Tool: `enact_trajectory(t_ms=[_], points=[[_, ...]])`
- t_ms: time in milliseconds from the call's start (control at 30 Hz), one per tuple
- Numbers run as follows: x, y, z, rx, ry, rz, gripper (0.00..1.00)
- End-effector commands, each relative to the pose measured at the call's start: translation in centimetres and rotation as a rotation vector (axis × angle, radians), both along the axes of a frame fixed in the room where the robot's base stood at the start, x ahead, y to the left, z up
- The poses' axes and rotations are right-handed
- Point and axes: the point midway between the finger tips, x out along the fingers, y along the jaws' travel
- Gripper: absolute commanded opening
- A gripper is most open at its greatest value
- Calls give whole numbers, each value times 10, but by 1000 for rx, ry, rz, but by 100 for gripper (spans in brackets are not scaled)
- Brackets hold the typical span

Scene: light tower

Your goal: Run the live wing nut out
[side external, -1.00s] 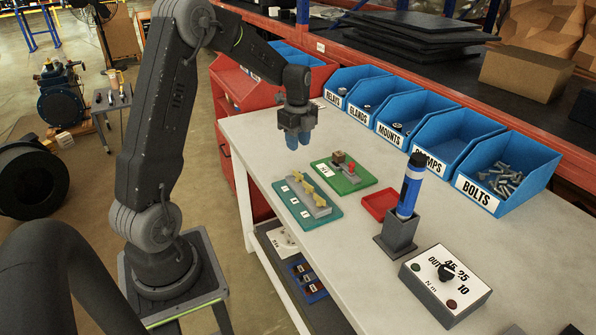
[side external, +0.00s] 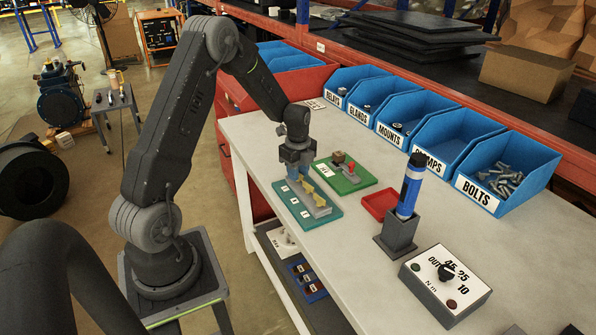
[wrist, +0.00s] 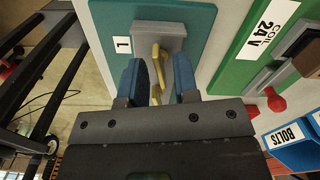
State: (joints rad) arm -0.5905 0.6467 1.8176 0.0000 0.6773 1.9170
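A teal board (side external: 331,217) carries a grey block with yellow wing nuts and a row of small white labels. Two yellow wing nuts (side external: 319,199) show in the side view; my gripper hides the far end of the block. My gripper (side external: 295,173) points down over that far end. In the wrist view, my gripper's blue fingers (wrist: 159,80) stand on either side of one yellow wing nut (wrist: 157,62), with gaps beside it. That nut sits on the grey block (wrist: 173,31), near a label with a single mark. I cannot tell which nut is live.
A green board (side external: 352,184) with a red knob and a "COIL 24V" label sits close beside the teal board. A red tray (side external: 379,204), a blue-and-black tool in a grey holder (side external: 397,236) and a dial box (side external: 446,286) stand nearer. Blue bins line the back.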

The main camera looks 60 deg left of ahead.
Motion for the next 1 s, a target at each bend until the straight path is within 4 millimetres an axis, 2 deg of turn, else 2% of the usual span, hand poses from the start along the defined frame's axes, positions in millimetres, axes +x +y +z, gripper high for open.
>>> enact_trajectory(t_ms=[33, 300, 733, 1000], points=[[0, 0, 0, 0, 0, 0, 23], [0, 0, 0, 0, 0, 0, 0], [0, 0, 0, 0, 0, 29, 0], [0, 0, 1, 0, 0, 177, 0]])
